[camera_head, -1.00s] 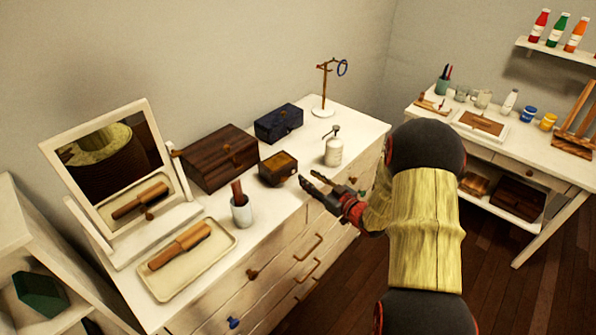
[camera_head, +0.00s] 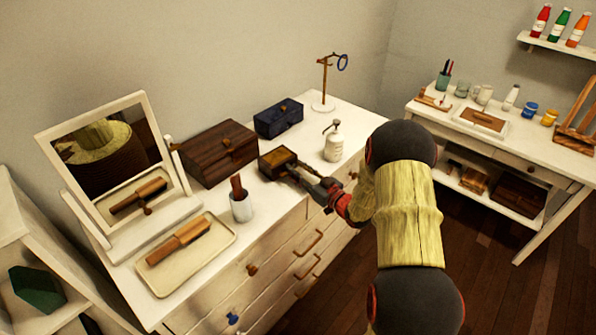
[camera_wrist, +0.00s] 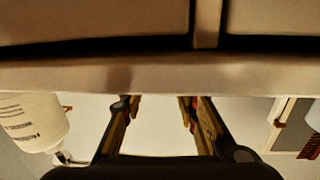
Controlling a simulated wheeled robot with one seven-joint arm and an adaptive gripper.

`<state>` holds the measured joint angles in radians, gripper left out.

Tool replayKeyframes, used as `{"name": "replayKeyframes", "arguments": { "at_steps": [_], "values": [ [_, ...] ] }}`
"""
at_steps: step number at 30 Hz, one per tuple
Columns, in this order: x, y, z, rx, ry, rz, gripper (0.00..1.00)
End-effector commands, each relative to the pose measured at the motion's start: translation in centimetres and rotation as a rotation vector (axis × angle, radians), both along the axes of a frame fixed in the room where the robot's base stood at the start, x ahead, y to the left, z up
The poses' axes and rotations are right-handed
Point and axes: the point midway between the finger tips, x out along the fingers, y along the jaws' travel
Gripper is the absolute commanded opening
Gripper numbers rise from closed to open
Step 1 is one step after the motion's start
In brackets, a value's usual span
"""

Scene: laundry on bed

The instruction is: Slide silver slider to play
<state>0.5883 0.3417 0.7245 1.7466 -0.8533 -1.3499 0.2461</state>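A small wooden box with a dark lid and brass-coloured details (camera_head: 275,158) sits on the white dresser top (camera_head: 215,204), near its front edge. I cannot make out a silver slider on it. My gripper (camera_head: 297,172) is at the box's right front corner, and its fingers overlap the box in the head view. I cannot tell whether they touch it. In the wrist view, my gripper (camera_wrist: 162,112) has its two fingers spread with only pale surface visible between them. The box is not clearly seen there.
A white pump bottle (camera_head: 333,142) stands right of the box, and a white cup with a brush handle (camera_head: 241,208) stands left. A larger brown box (camera_head: 213,156) and a blue box (camera_head: 279,119) are behind. A ring stand (camera_head: 324,88) is at the back.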

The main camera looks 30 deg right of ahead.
Motion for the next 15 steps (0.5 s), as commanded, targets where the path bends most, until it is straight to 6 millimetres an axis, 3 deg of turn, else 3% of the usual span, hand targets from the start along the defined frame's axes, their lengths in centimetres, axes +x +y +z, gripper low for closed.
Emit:
{"name": "replayKeyframes", "arguments": {
  "at_steps": [6, 15],
  "values": [
    [0.05, -0.02, 0.05, 0.0, 0.0, -0.001, 0.3],
    [0.03, -0.03, 0.06, 0.0, 0.0, -0.001, 0.13]
  ]
}}
